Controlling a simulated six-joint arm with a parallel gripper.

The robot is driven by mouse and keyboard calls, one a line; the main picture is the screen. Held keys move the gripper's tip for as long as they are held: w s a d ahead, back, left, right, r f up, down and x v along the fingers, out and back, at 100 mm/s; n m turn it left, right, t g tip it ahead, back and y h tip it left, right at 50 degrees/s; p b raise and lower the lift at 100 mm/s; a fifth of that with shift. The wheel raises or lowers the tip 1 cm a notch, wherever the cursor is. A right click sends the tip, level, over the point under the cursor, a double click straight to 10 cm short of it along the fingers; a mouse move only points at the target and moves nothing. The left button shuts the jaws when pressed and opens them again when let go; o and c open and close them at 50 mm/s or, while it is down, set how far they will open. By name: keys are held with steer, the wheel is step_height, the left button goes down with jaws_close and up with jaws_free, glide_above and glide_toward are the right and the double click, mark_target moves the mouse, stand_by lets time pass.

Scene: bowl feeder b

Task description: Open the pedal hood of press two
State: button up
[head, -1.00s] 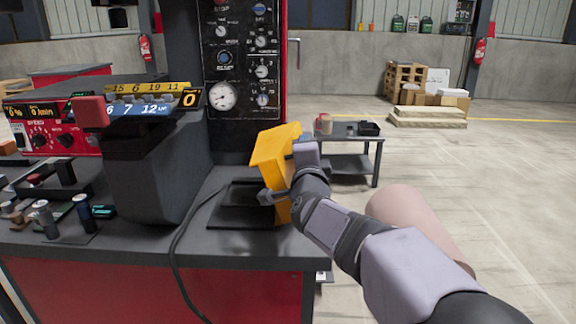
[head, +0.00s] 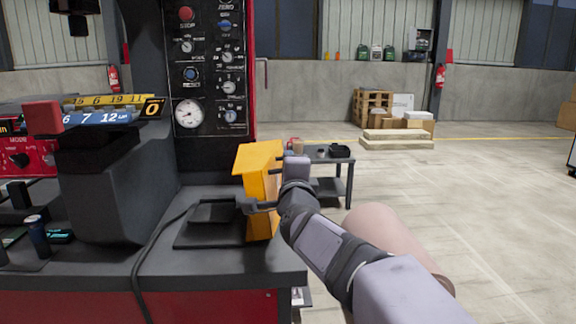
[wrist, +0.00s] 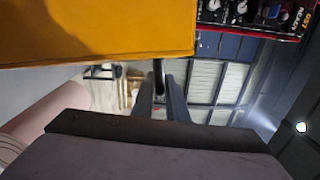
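The yellow pedal hood (head: 260,167) stands nearly upright at the right side of the black pedal (head: 212,213) on the bench corner. The pedal's top is uncovered. The hood also fills the top left of the wrist view (wrist: 95,30). My gripper (head: 247,204) is across the front of the hood, its forked tips just left of the hood's lower part. In the wrist view the two fingers (wrist: 160,95) stand apart below the hood, with a narrow dark piece between them. I cannot tell whether they touch the hood.
The press column with its dial panel (head: 211,80) rises behind the pedal. A black cable (head: 150,245) runs over the bench front (head: 225,268). A small dark side table (head: 333,157) stands behind my arm. The floor to the right is clear.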

steer(key=shift+o, duration=1.2)
steer(key=shift+s, duration=0.1)
steer(key=s, duration=0.7)
steer(key=shift+s, duration=0.15)
steer(key=s+p, duration=0.2)
steer(key=s, duration=0.3)
steer(key=shift+s+d+f, duration=0.1)
steer(key=shift+s+f, duration=0.05)
steer(key=shift+s, duration=0.1)
steer(key=p, duration=0.2)
steer(key=shift+s+d+f+p, duration=0.1)
steer(key=shift+f+p, duration=0.1)
steer(key=shift+p, duration=0.15)
steer(key=p, duration=0.2)
steer(key=shift+s+p, duration=0.25)
steer(key=shift+p, duration=0.05)
steer(key=s+p, duration=0.1)
steer(key=p, duration=0.3)
steer(key=shift+s+r+p, duration=0.1)
steer(key=shift+s+p, duration=0.2)
steer(key=shift+p, duration=0.05)
